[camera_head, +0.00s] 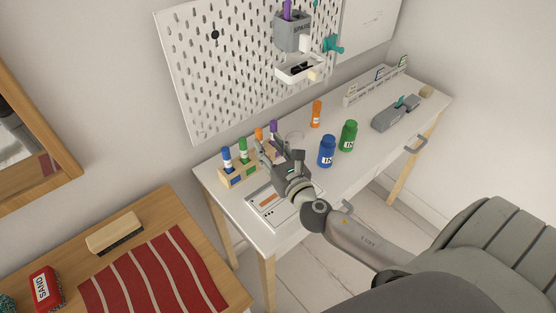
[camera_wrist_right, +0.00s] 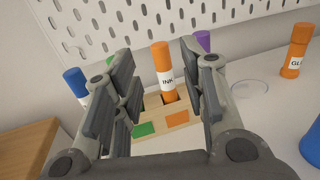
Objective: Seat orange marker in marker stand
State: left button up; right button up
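The orange marker (camera_head: 259,134), with an INK label, stands upright in the wooden marker stand (camera_head: 238,179), at the slot behind the orange patch. In the right wrist view the orange marker (camera_wrist_right: 162,68) shows between the fingers, with gaps on both sides; its lower end is at the dark slot of the stand (camera_wrist_right: 157,122). How deep it sits I cannot tell. My right gripper (camera_head: 272,149) is open in front of the stand, fingers apart (camera_wrist_right: 163,85). My left gripper is out of view.
Blue (camera_head: 227,158), green (camera_head: 243,150) and purple (camera_head: 273,127) markers stand in the same row. Blue (camera_head: 327,151) and green (camera_head: 348,135) bottles and an orange glue bottle (camera_head: 316,114) stand to the right. A pegboard (camera_head: 230,65) rises behind the desk.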

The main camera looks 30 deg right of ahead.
jog(key=shift+s+a+b, duration=0.2)
jog(key=shift+s+b, duration=0.15)
jog(key=shift+s, duration=2.15)
